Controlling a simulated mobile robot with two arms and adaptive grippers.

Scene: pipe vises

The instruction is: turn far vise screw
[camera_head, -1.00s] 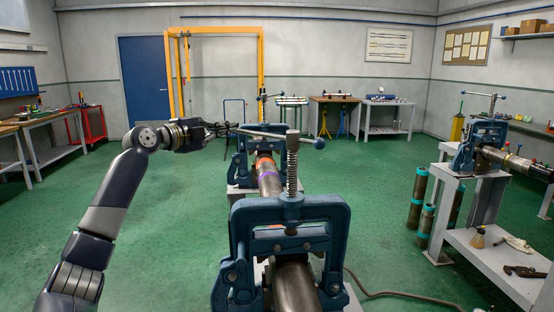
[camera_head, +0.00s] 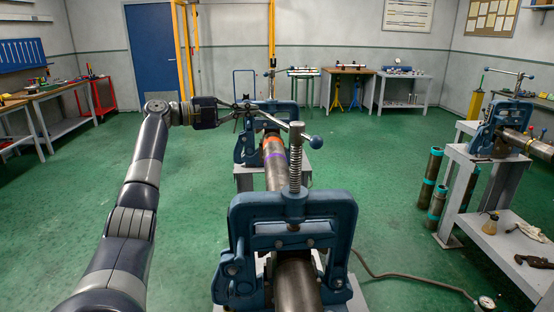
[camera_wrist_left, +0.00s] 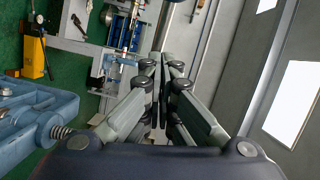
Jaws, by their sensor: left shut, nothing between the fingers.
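The far blue vise (camera_head: 247,148) stands on a stand behind the near vise, clamped around a pipe (camera_head: 275,165). A thin upright part that looks like its screw (camera_head: 271,86) rises above the frame. The near blue vise (camera_head: 345,215) has a threaded screw (camera_head: 296,165) and a bar handle with a blue ball (camera_head: 316,142); the bar overlaps the far vise in the picture. My left gripper (camera_head: 240,105) is shut and empty, just left of the far vise's top. In the left wrist view its fingers (camera_wrist_left: 163,65) are together, with a blue vise (camera_wrist_left: 40,105) and threaded screw (camera_wrist_left: 63,132) at left.
A third vise (camera_head: 490,130) stands on a grey bench at right, near several dark upright pipes (camera_head: 432,180). A hose (camera_head: 400,292) lies on the floor. The green floor at left is open; a yellow frame (camera_head: 182,50) stands behind.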

